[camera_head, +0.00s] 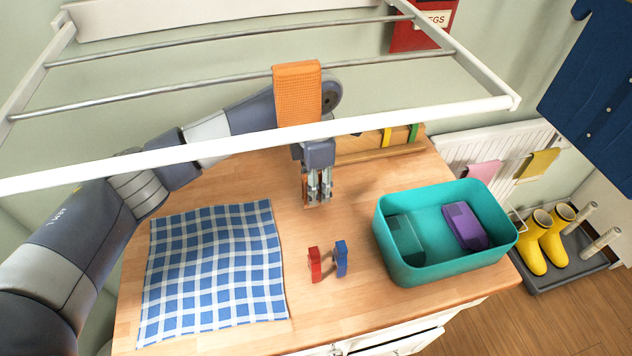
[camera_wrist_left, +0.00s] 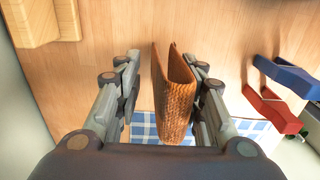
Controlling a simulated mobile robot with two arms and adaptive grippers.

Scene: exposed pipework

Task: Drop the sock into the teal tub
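An orange knitted piece, which looks like the sock (camera_head: 298,92), hangs folded over a rod of the drying rack in the head view. My left gripper (camera_head: 318,192) points down below and behind it, above the table. In the left wrist view an orange-brown knitted folded piece (camera_wrist_left: 176,105) shows between the two spread fingers, with a gap at the left finger; I cannot tell if it is the same piece. The left gripper looks open. The teal tub (camera_head: 450,265) stands on the table to the right, holding a purple thing (camera_head: 463,226) and a darker teal thing. My right gripper is not in view.
The white drying rack (camera_head: 220,148) spans above my left arm. A blue checked cloth (camera_head: 215,270) lies on the table at left. A red peg (camera_head: 314,265) and a blue peg (camera_head: 341,258) stand left of the tub.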

